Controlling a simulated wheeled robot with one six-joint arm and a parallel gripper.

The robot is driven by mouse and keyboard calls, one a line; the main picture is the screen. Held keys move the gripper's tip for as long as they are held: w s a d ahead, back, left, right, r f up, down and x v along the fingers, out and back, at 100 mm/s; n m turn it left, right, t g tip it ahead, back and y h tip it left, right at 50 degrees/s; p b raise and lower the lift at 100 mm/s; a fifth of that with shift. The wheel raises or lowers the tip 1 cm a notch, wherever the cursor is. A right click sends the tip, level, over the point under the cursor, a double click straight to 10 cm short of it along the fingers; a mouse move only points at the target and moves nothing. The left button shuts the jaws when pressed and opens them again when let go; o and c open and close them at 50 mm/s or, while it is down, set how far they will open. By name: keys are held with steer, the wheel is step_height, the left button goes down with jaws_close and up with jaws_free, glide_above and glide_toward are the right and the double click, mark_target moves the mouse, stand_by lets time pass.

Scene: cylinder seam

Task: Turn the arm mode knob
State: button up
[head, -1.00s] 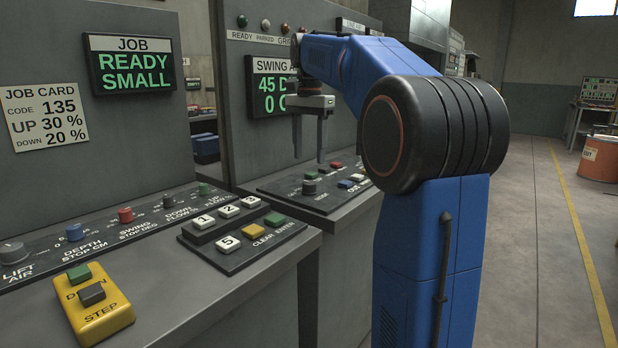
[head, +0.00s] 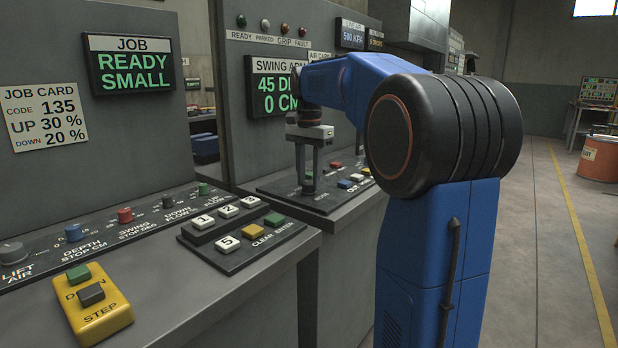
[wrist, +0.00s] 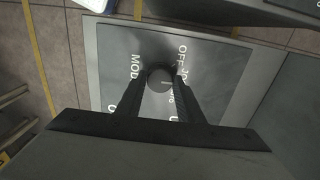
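The arm mode knob (wrist: 160,80) is a round dark knob with a pale pointer line. It stands on a dark panel (wrist: 215,65) with partly covered white lettering reading "MOD" and "OFF-JO". My gripper (wrist: 161,75) is over this panel, its two dark fingers pointing down on either side of the knob and close against it. In the head view my gripper (head: 309,188) has its fingertips down at the panel top, and the knob is mostly hidden behind them. The gap between the fingers is about the knob's width.
Red, blue and yellow buttons sit just right of my gripper, including a blue one (head: 344,184). The swing arm display (head: 272,88) stands behind. A nearer console holds a keypad (head: 235,232) and a yellow step box (head: 93,303).

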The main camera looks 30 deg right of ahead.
mark_target(309, 182)
steer(key=c, duration=0.4)
steer(key=shift+c, duration=0.2)
steer(key=n, duration=0.4)
steer(key=shift+n, duration=2.5)
steer(key=o, duration=1.1)
steer(key=shift+c, duration=0.2)
step_height(309, 182, up, 17)
steer(key=shift+r, duration=0.2)
